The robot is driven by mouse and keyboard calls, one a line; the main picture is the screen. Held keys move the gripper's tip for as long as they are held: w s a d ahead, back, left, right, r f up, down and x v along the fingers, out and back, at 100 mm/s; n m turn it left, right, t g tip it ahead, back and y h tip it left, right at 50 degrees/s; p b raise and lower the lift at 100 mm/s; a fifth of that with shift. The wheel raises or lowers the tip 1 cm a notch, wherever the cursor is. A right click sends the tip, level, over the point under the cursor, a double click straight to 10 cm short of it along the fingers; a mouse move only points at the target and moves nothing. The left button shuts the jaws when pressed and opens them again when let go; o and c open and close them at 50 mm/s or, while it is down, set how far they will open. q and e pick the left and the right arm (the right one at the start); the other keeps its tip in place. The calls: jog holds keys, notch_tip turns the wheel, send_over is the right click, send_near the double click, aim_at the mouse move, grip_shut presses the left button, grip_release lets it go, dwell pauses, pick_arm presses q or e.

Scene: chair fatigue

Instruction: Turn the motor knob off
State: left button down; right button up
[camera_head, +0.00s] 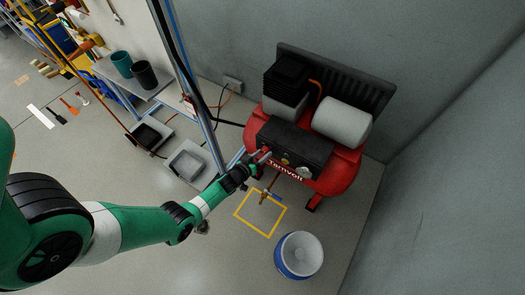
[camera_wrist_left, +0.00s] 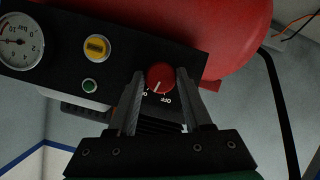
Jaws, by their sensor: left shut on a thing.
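The red motor knob (camera_wrist_left: 162,74) sits on the black control panel (camera_wrist_left: 133,52) in the left wrist view. It has a white mark, which points downward and slightly left in that view, near the printed labels. One label reads OFF, turned upside down. My left gripper (camera_wrist_left: 160,84) has a finger on each side of the knob and is shut on it. In the head view my left gripper (camera_head: 259,158) is at the left end of the panel of the red compressor (camera_head: 339,176). My right gripper is not in view.
A yellow button (camera_wrist_left: 96,47), a small green button (camera_wrist_left: 89,85) and a pressure gauge (camera_wrist_left: 20,41) are on the same panel. A blue and white bucket (camera_head: 299,258) stands on the floor below the compressor. A metal post (camera_head: 205,128) rises left of my gripper.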

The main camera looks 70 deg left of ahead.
pick_arm(q)
jog(key=shift+a+r+n+h+p, duration=0.2)
jog(key=shift+n+h+p, duration=0.1)
jog(key=shift+n+p, duration=0.25)
jog(key=shift+f+n+t, duration=0.15)
jog(key=shift+n+t, duration=0.2)
jog(key=shift+t, duration=0.05)
jog(key=shift+s+f+n+t+h+b, duration=0.1)
jog(key=shift+f+n+t+h+b, duration=0.1)
jog(key=shift+n+t+h+b, duration=0.75)
jog(key=shift+n+b, duration=0.45)
jog(key=shift+n, duration=0.6)
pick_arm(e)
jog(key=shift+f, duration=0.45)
pick_arm(q)
jog(key=shift+c, duration=1.7)
grip_release()
jog(key=shift+r, duration=0.1)
